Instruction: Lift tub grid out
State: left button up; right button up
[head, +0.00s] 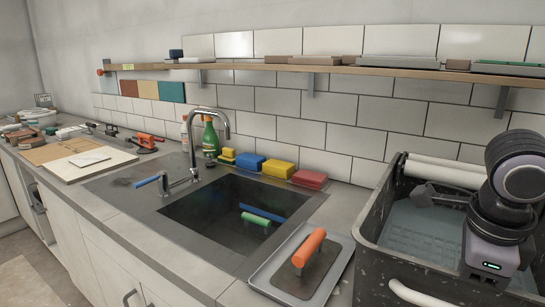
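The tub (372,268) is dark and speckled, standing on the counter at the right and cut off by the picture's edge. A pale blue-grey grid (415,232) lies inside it, below the rim. Its right part is hidden behind my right arm. My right arm reaches down over the tub's right side. My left gripper is out of view.
White rollers (448,170) span the tub's back; a white bar handle (420,294) is in front. Left of it are an orange-handled trowel (309,249) on a metal tray (262,280), a sink (190,213), a tall faucet (226,122) and coloured sponges. A shelf (340,69) runs above.

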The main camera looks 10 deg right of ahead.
grip_shut()
jog(key=shift+r, duration=0.4)
dwell(0.4)
